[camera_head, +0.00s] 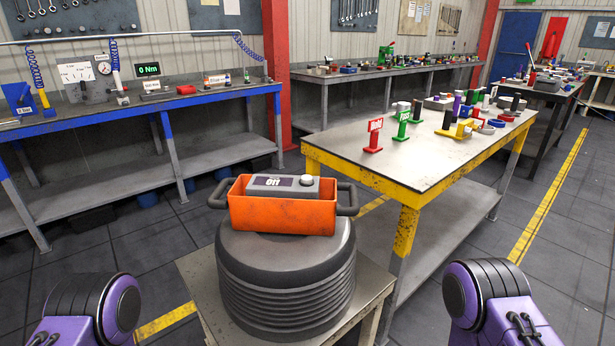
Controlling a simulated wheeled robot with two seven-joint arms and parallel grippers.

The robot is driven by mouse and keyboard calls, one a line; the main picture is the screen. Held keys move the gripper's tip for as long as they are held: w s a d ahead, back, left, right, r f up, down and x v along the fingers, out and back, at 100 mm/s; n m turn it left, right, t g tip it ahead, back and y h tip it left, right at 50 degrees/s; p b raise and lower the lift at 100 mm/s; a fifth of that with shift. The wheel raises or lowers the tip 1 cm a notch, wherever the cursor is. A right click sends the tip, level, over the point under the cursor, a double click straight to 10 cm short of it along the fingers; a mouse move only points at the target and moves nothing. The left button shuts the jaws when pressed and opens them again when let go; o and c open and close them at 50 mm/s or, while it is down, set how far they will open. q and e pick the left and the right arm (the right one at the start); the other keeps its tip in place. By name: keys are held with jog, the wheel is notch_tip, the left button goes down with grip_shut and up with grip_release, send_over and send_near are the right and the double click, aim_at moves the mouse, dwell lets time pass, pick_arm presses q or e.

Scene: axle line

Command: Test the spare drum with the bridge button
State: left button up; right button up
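A dark grey round drum (285,287) with ribbed sides stands upright in front of me. An orange box (282,215) rests on top of it, with a dark curved handle at each end. The box's grey top panel has a small display (272,182) that seems to read "Off". A round light-grey button (307,181) sits on the panel, right of the display. Only purple and black links of my two arms show, at the bottom left and bottom right. Both grippers are out of view, and nothing of mine touches the box or drum.
The drum stands on a small metal table (200,268). A yellow-edged table (372,173) with red and green signs and many small parts is close behind right. A blue-edged bench (222,97) with gauges and a "0 Nm" readout (148,70) runs along the left wall.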

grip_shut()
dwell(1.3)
